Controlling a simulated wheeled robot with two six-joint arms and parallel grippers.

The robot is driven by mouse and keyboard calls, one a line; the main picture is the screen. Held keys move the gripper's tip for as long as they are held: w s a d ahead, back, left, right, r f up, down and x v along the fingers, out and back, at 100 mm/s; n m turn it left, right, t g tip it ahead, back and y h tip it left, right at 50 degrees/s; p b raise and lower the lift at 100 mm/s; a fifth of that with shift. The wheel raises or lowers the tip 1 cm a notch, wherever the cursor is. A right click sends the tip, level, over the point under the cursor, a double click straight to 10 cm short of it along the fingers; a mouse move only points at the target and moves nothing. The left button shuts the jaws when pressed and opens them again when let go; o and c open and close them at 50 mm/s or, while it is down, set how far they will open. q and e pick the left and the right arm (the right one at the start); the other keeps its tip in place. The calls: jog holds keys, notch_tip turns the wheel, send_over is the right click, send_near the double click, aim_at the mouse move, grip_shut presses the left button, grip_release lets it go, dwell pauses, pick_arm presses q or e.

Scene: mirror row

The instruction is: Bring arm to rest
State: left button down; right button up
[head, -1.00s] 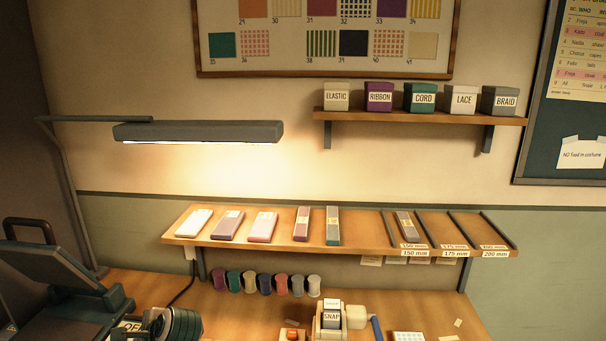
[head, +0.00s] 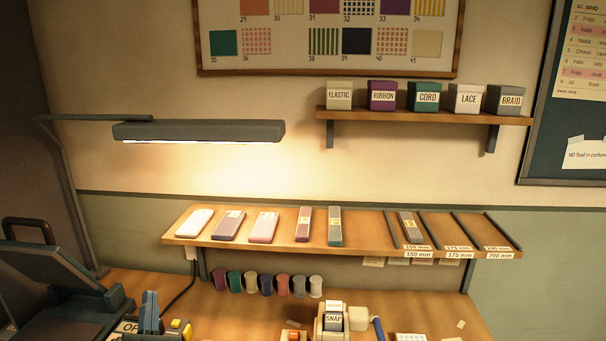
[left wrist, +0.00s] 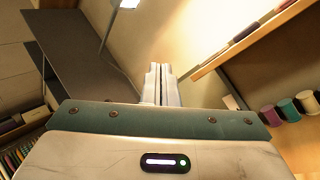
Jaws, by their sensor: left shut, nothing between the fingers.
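My left gripper (head: 150,312) is low at the left of the head view, in front of the bench, with its fingers pointing up. It is shut and empty. In the left wrist view its two fingers (left wrist: 160,85) lie together with nothing between them. My right gripper is not in view.
A tilted dark device (head: 60,270) stands left of my gripper. A yellow-and-grey item (head: 181,328) is just right of it. Several thread spools (head: 267,284) line the bench under a shelf (head: 365,244) holding flat packets. A lamp (head: 199,131) hangs above.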

pick_arm(q)
jog(key=s+d+f+m+g+h, duration=0.45)
jog(key=f+m+h, duration=0.2)
jog(key=m, duration=0.45)
jog(key=s+d+f+m+g+h, duration=0.35)
jog(key=d+f+m+h, duration=0.3)
jog(key=m, duration=0.55)
jog(key=s+a+f+m+g+y, duration=0.4)
jog(key=s+f+g, duration=0.25)
jog(key=s, duration=0.35)
jog(key=s+a+f+m+g+y, duration=0.3)
jog(key=s+a+f+g, duration=0.2)
jog(key=s+f, duration=0.35)
jog(key=s+a+f+g, duration=0.1)
jog(key=a+f, duration=0.1)
jog(key=f, duration=1.3)
jog(key=s+a+f+g, duration=0.1)
jog(key=f, duration=1.4)
jog(key=s+a+f, duration=0.1)
jog(key=s+f, duration=1.7)
jog(key=shift+f+g+y, duration=0.3)
jog(key=shift+f+g, duration=0.05)
jog(key=shift+a, duration=0.1)
